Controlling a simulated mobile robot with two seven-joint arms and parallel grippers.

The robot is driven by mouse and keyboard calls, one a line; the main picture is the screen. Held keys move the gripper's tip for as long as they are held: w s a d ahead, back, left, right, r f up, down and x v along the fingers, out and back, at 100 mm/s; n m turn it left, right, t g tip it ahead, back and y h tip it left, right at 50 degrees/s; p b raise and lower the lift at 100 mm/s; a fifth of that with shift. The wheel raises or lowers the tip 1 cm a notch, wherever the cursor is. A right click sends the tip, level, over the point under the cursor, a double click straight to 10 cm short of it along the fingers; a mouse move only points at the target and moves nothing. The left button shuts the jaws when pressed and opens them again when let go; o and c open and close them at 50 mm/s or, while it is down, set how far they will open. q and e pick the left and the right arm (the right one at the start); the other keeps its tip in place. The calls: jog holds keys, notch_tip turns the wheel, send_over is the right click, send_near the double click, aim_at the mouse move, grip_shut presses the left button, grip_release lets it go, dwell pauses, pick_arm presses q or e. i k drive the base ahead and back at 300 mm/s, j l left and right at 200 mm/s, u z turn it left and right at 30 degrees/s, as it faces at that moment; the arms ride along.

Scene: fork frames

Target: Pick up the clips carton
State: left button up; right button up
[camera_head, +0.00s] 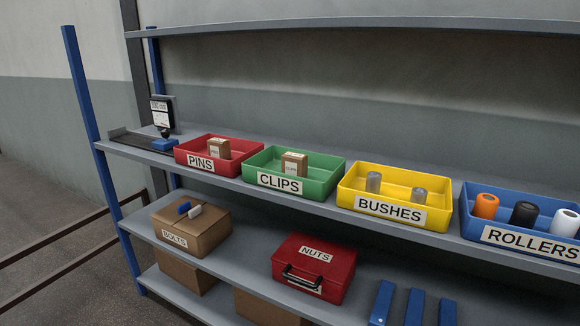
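The clips carton (294,164) is a small brown box with a white label. It stands inside the green bin (281,184) marked CLIPS, on the middle shelf, near the bin's centre. The bin's front wall hides a little of the carton's base. Neither of my grippers shows in the head view.
On the same shelf stand a red PINS bin (199,163) with a similar carton (219,148), a yellow BUSHES bin (390,209) and a blue ROLLERS bin (525,241). An upper shelf (370,23) runs above. A blue post (92,140) stands at left.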

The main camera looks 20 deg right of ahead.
aim_at(295, 164)
jog(key=i+j+z, duration=0.15)
jog(key=z, duration=1.05)
jog(key=i+j+z, duration=0.1)
jog(key=j+z, duration=0.95)
jog(key=j, duration=1.05)
jog(key=k+j+z, duration=0.1)
jog(key=j, duration=0.3)
